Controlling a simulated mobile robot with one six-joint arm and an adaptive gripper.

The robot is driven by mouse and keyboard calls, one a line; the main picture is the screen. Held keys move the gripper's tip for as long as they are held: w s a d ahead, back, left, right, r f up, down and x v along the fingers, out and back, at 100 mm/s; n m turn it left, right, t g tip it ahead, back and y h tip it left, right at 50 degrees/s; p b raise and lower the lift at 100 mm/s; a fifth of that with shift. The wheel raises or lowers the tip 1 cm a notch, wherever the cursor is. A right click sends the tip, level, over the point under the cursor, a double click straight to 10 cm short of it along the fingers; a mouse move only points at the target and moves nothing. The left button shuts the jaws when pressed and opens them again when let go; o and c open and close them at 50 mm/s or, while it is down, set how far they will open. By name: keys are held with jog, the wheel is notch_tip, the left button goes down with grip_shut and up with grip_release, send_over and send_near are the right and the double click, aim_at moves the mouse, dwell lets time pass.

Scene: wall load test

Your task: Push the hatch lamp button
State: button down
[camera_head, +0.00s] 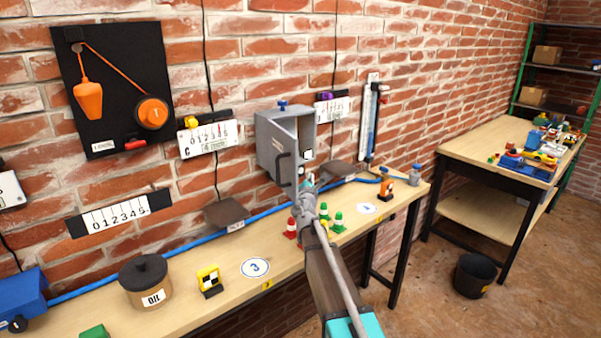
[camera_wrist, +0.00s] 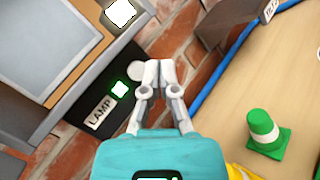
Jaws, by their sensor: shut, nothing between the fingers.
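The grey hatch box (camera_head: 272,150) hangs on the brick wall with its door swung open. In the wrist view, a black panel labelled LAMP (camera_wrist: 97,112) sits beside the box's grey edge. It bears a small square glowing green-white (camera_wrist: 119,89) and a pale round knob-like piece (camera_wrist: 137,72), which may be the button. My gripper (camera_wrist: 159,66) is shut and empty, its fingertips just right of that round piece; I cannot tell whether they touch it. In the head view my gripper (camera_head: 307,181) is below the box and partly covers the panel area.
The wooden bench (camera_head: 226,283) runs under the box. Red and green striped cones, including a green one (camera_wrist: 264,133), stand close to my arm. A blue hose (camera_head: 180,248) runs along the wall. A brown shelf plate (camera_head: 340,171) lies right of the box.

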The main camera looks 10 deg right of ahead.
jog(key=shift+s+d, duration=0.5)
jog(key=shift+s, duration=0.4)
jog(key=shift+s+d, duration=0.5)
jog(key=shift+s, duration=0.35)
jog(key=c, duration=1.4)
grip_release()
